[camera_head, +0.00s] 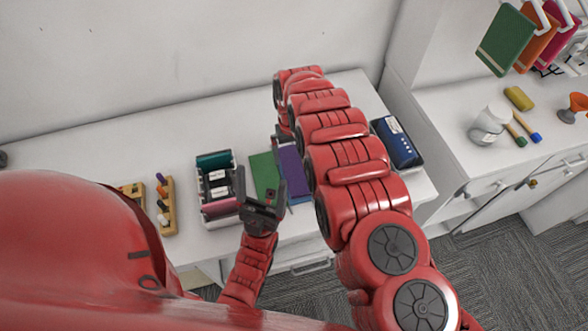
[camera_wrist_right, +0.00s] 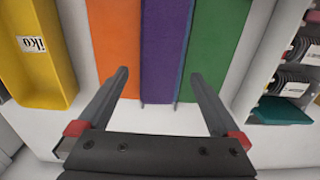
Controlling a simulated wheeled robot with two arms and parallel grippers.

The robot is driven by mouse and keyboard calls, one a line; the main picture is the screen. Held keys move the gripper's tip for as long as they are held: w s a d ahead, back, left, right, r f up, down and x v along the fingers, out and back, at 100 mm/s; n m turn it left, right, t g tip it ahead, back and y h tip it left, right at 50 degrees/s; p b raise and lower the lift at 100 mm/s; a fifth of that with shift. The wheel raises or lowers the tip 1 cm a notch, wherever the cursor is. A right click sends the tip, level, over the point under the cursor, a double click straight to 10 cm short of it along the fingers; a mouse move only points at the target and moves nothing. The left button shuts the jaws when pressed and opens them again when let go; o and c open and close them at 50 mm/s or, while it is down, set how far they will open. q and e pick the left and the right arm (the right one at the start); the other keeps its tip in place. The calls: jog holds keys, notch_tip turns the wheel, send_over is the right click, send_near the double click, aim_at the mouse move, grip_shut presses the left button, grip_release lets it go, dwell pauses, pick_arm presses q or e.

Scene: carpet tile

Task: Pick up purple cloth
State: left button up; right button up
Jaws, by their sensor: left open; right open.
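The purple cloth (camera_head: 294,174) lies flat on the white table in the head view, partly covered by my right arm. In the right wrist view the purple cloth (camera_wrist_right: 164,45) is a strip between an orange cloth (camera_wrist_right: 115,45) and a green cloth (camera_wrist_right: 212,45). My right gripper (camera_wrist_right: 160,78) is open and empty, its fingers spread on either side of the purple strip. I cannot tell its exact height above it. My left gripper (camera_head: 262,186) is open and empty near the front edge of the green cloth (camera_head: 264,176).
A rack of cases (camera_head: 217,188) and a wooden marker holder (camera_head: 168,206) stand left of the cloths. A blue box (camera_head: 397,142) is at the right. A side counter bears a jar (camera_head: 490,123) and sponge (camera_head: 519,98). A yellow bin (camera_wrist_right: 35,60) is beside the orange cloth.

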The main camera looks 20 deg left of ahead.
aim_at(293, 166)
jog(key=shift+d+f+p, duration=0.1)
jog(key=shift+f+p, duration=0.5)
jog(key=shift+f, duration=0.1)
jog(key=shift+s+f, duration=0.1)
jog(key=shift+f, duration=0.3)
jog(key=shift+d+f+b, duration=0.15)
jog(key=shift+f+b, duration=0.15)
jog(key=shift+f, duration=1.1)
jog(key=shift+r, duration=0.1)
jog(key=shift+c, duration=1)
jog(key=c, duration=1.1)
